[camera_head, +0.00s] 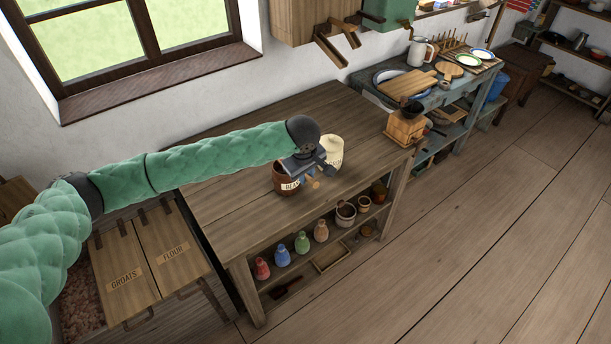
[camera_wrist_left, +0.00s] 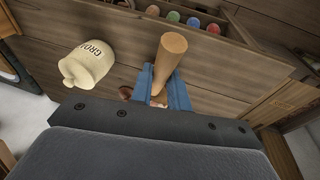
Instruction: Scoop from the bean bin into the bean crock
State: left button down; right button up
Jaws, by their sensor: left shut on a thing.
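My left gripper (camera_head: 314,172) is shut on the wooden handle of a tool, over the table. In the left wrist view the handle (camera_wrist_left: 171,55) stands between the blue fingers; the tool's other end is hidden. The brown bean crock (camera_head: 283,184), its label partly covered, stands on the table just left of and below the gripper. A small brown patch beside the fingers in the left wrist view may be this crock (camera_wrist_left: 125,92). An open bin (camera_head: 80,305) with reddish-brown contents is at the lower left, partly behind my arm; its label is not visible. My right gripper is not in view.
Closed bins marked GROATS (camera_head: 126,279) and FLOUR (camera_head: 172,254) flank the table. A wooden grinder (camera_head: 405,128) stands at the table's right corner. The table's left half is clear.

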pick_arm(q)
jog(key=shift+w+r+g+h, duration=0.1)
jog(key=shift+r+g+h, duration=0.2)
jog(key=shift+r, duration=0.3)
jog(key=shift+w+a+r+g, duration=0.15)
jog(key=shift+w+r+g, duration=0.05)
jog(key=shift+r+g, duration=0.2)
jog(key=shift+w+r+p, duration=0.1)
jog(key=shift+r+p, duration=0.1)
jog(key=shift+p, duration=0.45)
jog(key=shift+a+r+g+h+p, duration=0.1)
jog(key=shift+r+g+h+p, duration=0.05)
jog(key=shift+g+h+p, duration=0.2)
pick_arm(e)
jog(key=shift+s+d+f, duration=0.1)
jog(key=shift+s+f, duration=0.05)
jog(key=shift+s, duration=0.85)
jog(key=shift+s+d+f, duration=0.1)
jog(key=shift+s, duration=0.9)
